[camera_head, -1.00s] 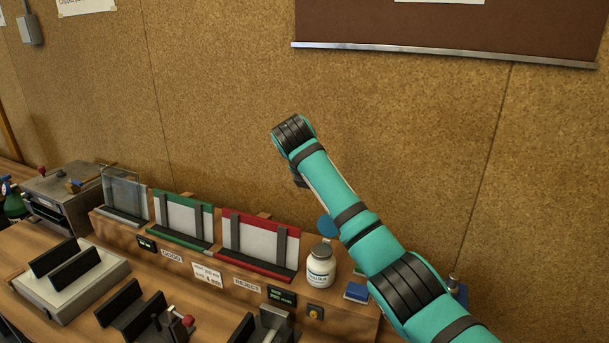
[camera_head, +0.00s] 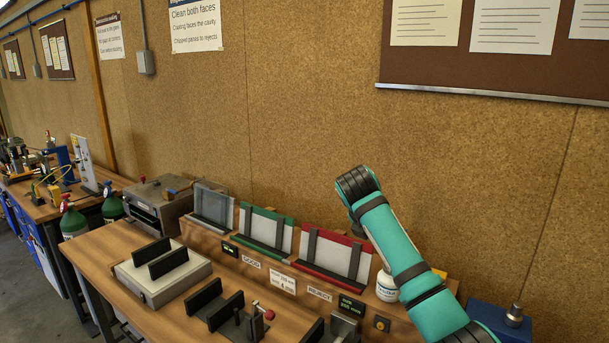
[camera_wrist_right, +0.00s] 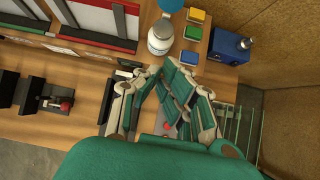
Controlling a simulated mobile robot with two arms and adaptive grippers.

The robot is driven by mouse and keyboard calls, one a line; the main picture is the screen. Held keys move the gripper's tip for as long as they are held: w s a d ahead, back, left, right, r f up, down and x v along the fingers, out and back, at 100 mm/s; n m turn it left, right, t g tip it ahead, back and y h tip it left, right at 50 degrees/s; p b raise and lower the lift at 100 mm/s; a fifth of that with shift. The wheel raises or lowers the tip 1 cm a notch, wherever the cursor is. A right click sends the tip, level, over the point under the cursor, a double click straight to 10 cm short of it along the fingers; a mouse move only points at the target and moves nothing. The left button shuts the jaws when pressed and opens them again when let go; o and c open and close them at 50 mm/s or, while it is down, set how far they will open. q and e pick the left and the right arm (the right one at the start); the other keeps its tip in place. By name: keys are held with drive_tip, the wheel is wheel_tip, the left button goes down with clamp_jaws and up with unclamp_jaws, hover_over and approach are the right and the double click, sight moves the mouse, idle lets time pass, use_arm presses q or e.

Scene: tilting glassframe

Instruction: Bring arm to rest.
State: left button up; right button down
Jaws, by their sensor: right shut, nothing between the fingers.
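My right arm (camera_head: 405,265), teal with black bands, comes in from the bottom right in the head view. Its bend stands in front of the cork wall, and its lower part covers the right end of the rack. My right gripper (camera_wrist_right: 160,72) shows in the right wrist view with its fingertips together and nothing between them. The gripper itself is hidden or outside the head view. My left gripper is in no view.
The bench (camera_head: 110,243) holds a rack with a glass pane (camera_head: 211,205), a green frame (camera_head: 266,230) and a red frame (camera_head: 335,255). Black-jawed fixtures stand before it. A blue box (camera_wrist_right: 229,46) and coloured blocks (camera_wrist_right: 193,33) stand near the jar. Open floor shows at left.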

drive_tip(key=s+f+m+g+y, duration=0.1)
drive_tip(key=s+f+m+y, duration=0.1)
drive_tip(key=s+f+m, duration=0.65)
drive_tip(key=s+f+m+g+y, duration=0.1)
drive_tip(key=s+f+m, duration=0.2)
drive_tip(key=s+f, duration=1.1)
drive_tip(key=s+d+f+m+g+y, duration=0.1)
drive_tip(key=s+d+f+m, duration=0.15)
drive_tip(key=s+m, duration=0.7)
drive_tip(key=s+d+f+m, duration=0.2)
drive_tip(key=s+f+m, duration=0.25)
drive_tip(key=s, duration=1.05)
wheel_tip(320, 180, down, 32)
drive_tip(key=s+g+b, duration=0.1)
drive_tip(key=b, duration=0.7)
use_arm(q)
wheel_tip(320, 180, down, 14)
drive_tip(key=b, duration=0.6)
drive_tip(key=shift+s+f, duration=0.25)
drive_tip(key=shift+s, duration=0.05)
use_arm(e)
drive_tip(key=s+d+f, duration=0.1)
drive_tip(key=s+f, duration=0.7)
drive_tip(key=f, duration=0.4)
drive_tip(key=s+d+f+g, duration=0.1)
drive_tip(key=s+f, duration=0.8)
drive_tip(key=f, duration=0.3)
drive_tip(key=shift+s+d+m+g, duration=0.25)
drive_tip(key=shift+d+m+g, duration=0.05)
drive_tip(key=shift+d+m, duration=0.05)
